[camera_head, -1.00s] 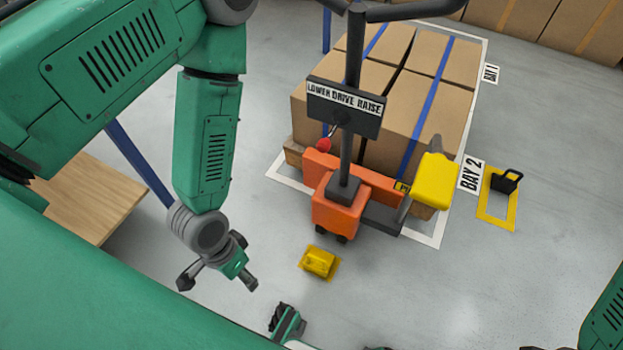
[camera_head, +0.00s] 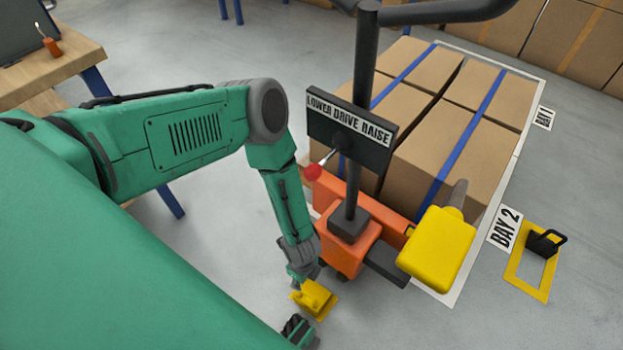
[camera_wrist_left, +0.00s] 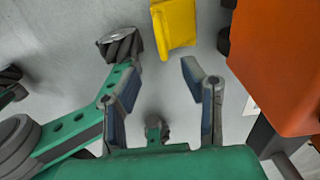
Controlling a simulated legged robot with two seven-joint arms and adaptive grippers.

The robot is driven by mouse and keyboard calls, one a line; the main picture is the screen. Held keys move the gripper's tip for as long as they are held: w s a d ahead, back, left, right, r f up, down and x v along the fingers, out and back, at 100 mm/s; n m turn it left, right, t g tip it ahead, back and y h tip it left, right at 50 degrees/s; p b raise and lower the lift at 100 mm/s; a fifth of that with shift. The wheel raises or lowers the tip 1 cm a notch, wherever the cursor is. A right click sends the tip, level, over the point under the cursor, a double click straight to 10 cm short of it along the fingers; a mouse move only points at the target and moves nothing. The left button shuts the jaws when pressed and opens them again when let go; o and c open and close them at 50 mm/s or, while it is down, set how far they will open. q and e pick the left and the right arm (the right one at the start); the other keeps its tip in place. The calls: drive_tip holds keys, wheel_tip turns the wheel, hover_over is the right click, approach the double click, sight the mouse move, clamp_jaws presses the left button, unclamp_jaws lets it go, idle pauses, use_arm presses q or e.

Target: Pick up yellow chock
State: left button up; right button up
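In the left wrist view the yellow chock (camera_wrist_left: 175,22) shows at the top edge, cut off. It lies beyond the fingertips of my left gripper (camera_wrist_left: 162,68), which are spread apart with nothing between them. I cannot tell whether a finger touches the chock. My right gripper is not in view.
The orange pallet truck (camera_head: 345,250) with its tiller and yellow housing (camera_head: 436,247) stands close behind the chock. It carries stacked boxes (camera_head: 440,140). A black object (camera_head: 543,243) sits in a yellow floor frame at right. A wooden table (camera_head: 50,60) is at far left.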

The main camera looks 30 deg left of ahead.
sight(307, 294)
use_arm(q)
wheel_tip(307, 294, down, 8)
drive_tip(key=b, duration=0.4)
drive_tip(key=shift+f+b, duration=0.3)
drive_tip(key=shift+b, duration=0.05)
drive_tip(key=f+b, duration=0.2)
drive_tip(key=d+f+b, duration=0.1)
drive_tip(key=f+b, duration=0.1)
drive_tip(key=shift+d+f, duration=0.15)
drive_tip(key=shift+f, duration=0.05)
drive_tip(key=shift+f+b, duration=0.3)
drive_tip(key=shift+f, duration=0.05)
drive_tip(key=shift+r, duration=0.1)
clamp_jaws()
